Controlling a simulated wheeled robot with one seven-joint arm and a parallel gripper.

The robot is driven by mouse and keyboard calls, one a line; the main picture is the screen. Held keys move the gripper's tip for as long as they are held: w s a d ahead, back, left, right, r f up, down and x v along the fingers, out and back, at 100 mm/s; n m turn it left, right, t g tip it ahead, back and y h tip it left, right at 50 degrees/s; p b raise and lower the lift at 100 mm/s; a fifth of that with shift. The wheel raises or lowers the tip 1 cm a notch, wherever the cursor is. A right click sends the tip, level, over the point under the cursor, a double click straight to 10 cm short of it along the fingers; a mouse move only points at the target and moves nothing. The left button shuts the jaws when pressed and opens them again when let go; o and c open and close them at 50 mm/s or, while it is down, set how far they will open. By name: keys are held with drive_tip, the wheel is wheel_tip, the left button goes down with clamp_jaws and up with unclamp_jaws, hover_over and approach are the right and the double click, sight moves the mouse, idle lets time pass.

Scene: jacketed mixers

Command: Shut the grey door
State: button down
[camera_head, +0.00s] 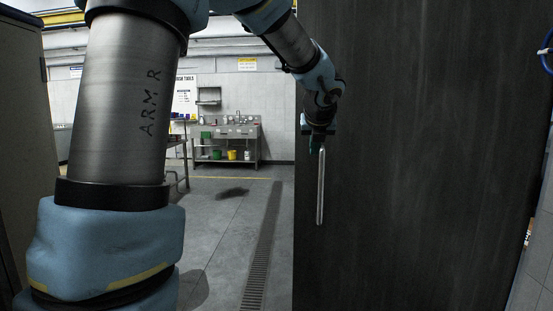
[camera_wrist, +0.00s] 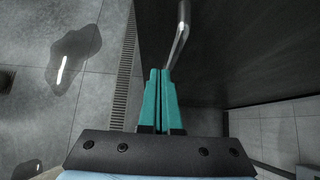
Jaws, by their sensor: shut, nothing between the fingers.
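The dark grey door (camera_head: 420,170) fills the right half of the head view, its left edge upright beside open floor. How far it stands open I cannot tell. A pale metal bar handle (camera_head: 321,190) runs upright near that left edge. My gripper (camera_head: 317,146) is at the handle's upper end, in front of the door. In the wrist view, my gripper's green fingers (camera_wrist: 160,74) are pressed together with nothing between them. The handle (camera_wrist: 182,32) lies just past and beside the right fingertip; whether they touch is unclear. The door (camera_wrist: 250,55) is to the right.
Left of the door, grey floor (camera_head: 213,218) with a drain grate (camera_head: 265,240) is open. A sink bench (camera_head: 226,140) stands at the far wall. A dark panel (camera_head: 25,130) stands at the far left. A wet patch (camera_wrist: 74,55) lies on the floor.

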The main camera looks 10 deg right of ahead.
drive_tip(key=p, duration=0.2)
approach(310, 166)
drive_tip(key=x, duration=0.5)
drive_tip(key=shift+s+f, duration=0.25)
drive_tip(key=shift+f, duration=0.2)
drive_tip(key=shift+w+f, duration=0.1)
drive_tip(key=shift+w, duration=0.45)
drive_tip(key=shift+w, duration=0.1)
